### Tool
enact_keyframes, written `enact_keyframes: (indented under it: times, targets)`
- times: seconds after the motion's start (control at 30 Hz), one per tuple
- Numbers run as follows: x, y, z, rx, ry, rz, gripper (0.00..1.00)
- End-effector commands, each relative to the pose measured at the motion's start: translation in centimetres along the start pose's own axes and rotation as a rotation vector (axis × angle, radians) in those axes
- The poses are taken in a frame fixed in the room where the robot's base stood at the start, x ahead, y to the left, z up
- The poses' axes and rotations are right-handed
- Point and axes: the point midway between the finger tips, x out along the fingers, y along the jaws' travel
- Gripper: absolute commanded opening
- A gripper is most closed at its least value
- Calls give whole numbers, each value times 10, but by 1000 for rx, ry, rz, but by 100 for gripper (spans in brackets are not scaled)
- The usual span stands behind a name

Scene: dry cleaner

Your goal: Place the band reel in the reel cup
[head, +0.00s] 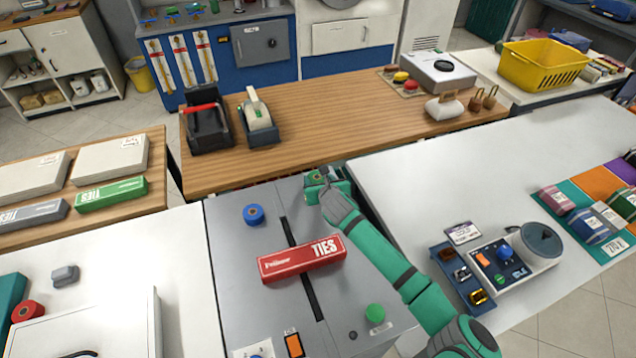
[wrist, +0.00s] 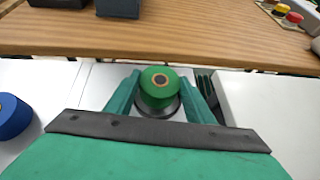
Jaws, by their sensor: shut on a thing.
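My gripper (head: 318,182) is at the far right edge of the grey machine top, near the wooden counter. In the wrist view its two green fingers are shut on a green band reel (wrist: 158,82) with a tan and dark centre. The reel is upright, its round face towards the camera. A round grey metallic rim, which looks like the reel cup (wrist: 172,110), shows around and below the reel's near side. I cannot tell whether the reel is inside it or just above it. In the head view my gripper mostly hides the cup.
A blue reel (head: 253,214) and a red TIES box (head: 300,260) stand on the machine top (head: 232,290). A red reel (head: 26,311) lies at the left. The wooden counter (head: 330,140) is just beyond my gripper. A white table (head: 420,180) is at the right.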

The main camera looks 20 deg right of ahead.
Motion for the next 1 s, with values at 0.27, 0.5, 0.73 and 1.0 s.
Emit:
enact_keyframes:
  times: [0.27,0.5,0.73,1.0]
  targets:
    - [7,-1,-13,1,0,-2,26]
    - [7,-1,-13,0,0,-2,26]
    - [8,-1,-15,0,0,-2,67]
    - [8,-1,-14,1,0,-1,67]
